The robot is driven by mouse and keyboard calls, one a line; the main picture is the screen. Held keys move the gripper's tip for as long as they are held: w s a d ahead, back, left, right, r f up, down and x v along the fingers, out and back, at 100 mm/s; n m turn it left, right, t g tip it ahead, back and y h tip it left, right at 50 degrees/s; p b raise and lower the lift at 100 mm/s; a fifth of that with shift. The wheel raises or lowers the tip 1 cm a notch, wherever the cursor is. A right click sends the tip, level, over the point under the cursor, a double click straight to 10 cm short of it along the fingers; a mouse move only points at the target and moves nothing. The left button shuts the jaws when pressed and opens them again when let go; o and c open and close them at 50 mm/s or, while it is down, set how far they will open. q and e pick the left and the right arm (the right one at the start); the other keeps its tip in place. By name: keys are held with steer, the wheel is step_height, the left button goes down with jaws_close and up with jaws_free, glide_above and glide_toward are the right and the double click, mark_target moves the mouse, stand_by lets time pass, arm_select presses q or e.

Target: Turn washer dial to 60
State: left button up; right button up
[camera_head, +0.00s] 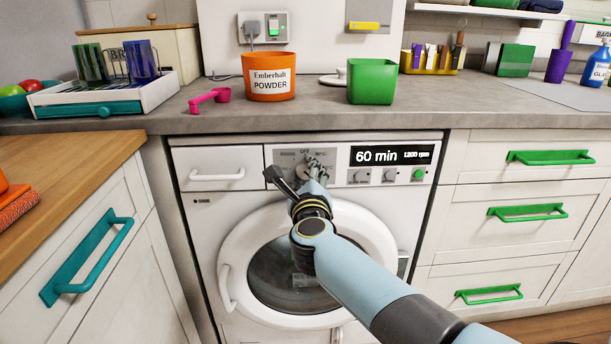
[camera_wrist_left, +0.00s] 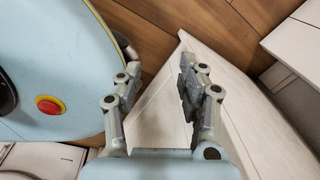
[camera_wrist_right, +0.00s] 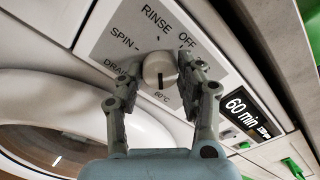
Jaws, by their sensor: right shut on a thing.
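The washer (camera_head: 205,220) is white and stands under the grey worktop. Its dial (camera_wrist_right: 160,70) is a round pale knob with a short black line, on a grey panel with the labels RINSE, OFF, SPIN and 60°C. The line lies on the dial's lower half in the right wrist view and points toward the 60°C label (camera_wrist_right: 162,97). My right gripper (camera_wrist_right: 158,82) has its fingers on both sides of the dial and is shut on it; in the head view the gripper (camera_head: 298,178) largely hides the dial. My left gripper (camera_wrist_left: 156,85) is open and empty, away from the washer.
The washer's display (camera_head: 392,156) reads 60 min, with small knobs and a green button below it. The white round door (camera_head: 232,250) is closed, behind my right arm. An orange powder tub (camera_head: 270,90) and a green container (camera_head: 372,82) stand on the worktop above.

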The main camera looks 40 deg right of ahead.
steer(key=o, duration=1.2)
steer(key=shift+c, duration=0.2)
steer(key=shift+s, duration=0.1)
steer(key=shift+s+a+f, duration=0.1)
steer(key=shift+s+a, duration=0.1)
steer(key=shift+s, duration=0.05)
steer(key=v, duration=1.1)
steer(key=shift+s, duration=0.2)
